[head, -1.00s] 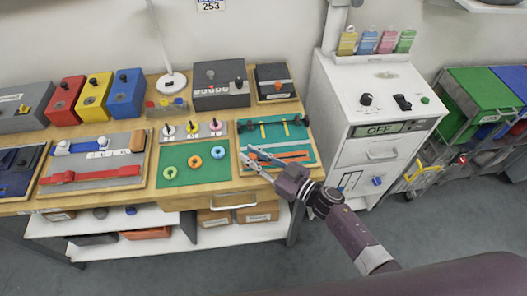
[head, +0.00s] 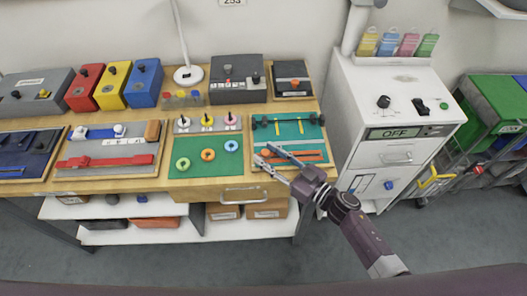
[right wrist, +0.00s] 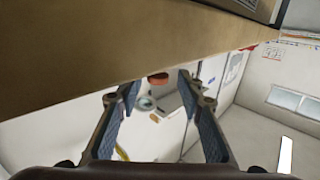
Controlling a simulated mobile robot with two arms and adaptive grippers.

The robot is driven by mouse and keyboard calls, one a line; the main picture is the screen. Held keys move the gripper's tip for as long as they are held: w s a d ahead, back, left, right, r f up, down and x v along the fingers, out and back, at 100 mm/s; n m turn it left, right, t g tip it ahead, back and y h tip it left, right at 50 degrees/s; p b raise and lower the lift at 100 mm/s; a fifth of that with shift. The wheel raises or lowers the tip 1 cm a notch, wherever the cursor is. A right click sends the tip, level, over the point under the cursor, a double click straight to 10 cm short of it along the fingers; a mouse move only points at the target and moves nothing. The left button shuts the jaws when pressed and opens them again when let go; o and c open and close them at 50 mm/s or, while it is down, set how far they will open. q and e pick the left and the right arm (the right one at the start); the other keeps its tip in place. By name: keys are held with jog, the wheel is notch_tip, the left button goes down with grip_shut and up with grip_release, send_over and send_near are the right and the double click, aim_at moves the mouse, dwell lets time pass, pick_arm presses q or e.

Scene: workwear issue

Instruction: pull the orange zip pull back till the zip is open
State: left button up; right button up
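A teal board (head: 316,132) lies at the right front of the wooden bench, with yellow pieces and black clips along its back. The right wrist view also shows the right gripper (right wrist: 158,90) open. My left gripper is not in view.
A green board with several rings (head: 187,175) lies left of the gripper. A dark box with an orange knob (head: 293,80) stands behind the teal board. A white cabinet (head: 390,85) stands close on the right. The bench front edge is below the gripper.

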jog(key=v, duration=1)
